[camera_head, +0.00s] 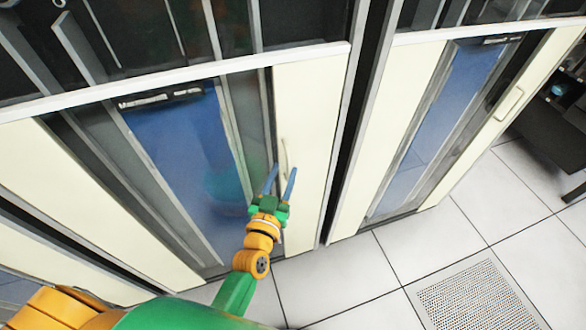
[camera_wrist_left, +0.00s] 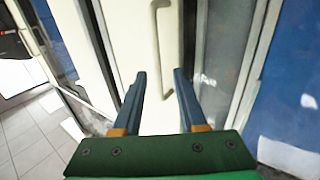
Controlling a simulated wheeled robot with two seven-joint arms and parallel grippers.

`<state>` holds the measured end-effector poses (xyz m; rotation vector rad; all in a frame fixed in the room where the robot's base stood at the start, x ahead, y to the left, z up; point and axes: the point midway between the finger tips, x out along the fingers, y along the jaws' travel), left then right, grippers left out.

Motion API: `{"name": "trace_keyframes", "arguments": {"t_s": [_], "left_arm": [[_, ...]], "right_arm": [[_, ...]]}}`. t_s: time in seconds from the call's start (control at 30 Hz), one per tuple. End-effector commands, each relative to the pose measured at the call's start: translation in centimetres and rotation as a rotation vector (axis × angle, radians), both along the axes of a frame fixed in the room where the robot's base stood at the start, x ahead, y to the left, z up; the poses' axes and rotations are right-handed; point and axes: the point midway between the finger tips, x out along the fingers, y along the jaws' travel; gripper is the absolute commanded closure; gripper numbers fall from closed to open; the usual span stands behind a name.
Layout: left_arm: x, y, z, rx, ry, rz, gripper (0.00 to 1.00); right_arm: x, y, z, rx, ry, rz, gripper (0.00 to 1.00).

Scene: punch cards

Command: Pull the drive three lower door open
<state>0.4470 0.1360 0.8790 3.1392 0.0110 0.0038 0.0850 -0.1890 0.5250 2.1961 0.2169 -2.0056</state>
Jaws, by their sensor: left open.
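The lower cabinet door in front of me has a cream right-hand panel (camera_head: 311,115) and a glass pane with blue behind it. It looks closed. A slim cream vertical handle (camera_head: 284,152) stands on this panel. My left gripper (camera_head: 284,169) is open with its blue fingers pointing at the handle's lower part. In the left wrist view the handle (camera_wrist_left: 154,35) lies ahead between the lines of the two fingers (camera_wrist_left: 160,73), which appear empty. I cannot tell whether the fingertips reach around the handle. My right gripper is not in view.
A similar cabinet door (camera_head: 385,130) with its own handle (camera_head: 509,104) stands to the right, past a dark gap. Glass-fronted upper sections are above. The tiled floor (camera_head: 430,240) in front is clear, with a perforated tile (camera_head: 480,297). A dark desk or shelf is at far right.

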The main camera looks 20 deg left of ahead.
Motion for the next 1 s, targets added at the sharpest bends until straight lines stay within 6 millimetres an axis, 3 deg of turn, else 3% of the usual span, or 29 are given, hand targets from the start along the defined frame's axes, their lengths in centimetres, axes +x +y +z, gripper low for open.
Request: {"name": "trace_keyframes", "arguments": {"t_s": [0.13,0.37,0.53,1.0], "left_arm": [[1.7,0.0,0.0,0.001,0.0,0.0,0.59],[2.0,0.0,-0.1,0.001,0.002,-0.001,0.59],[1.9,0.0,-0.1,0.001,0.002,-0.001,0.99],[1.9,0.0,-0.1,0.001,0.003,-0.001,1.0]], "right_arm": [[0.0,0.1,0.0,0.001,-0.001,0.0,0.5],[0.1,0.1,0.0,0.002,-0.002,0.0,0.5],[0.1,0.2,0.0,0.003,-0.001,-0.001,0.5],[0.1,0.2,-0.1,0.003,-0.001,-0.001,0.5]]}}
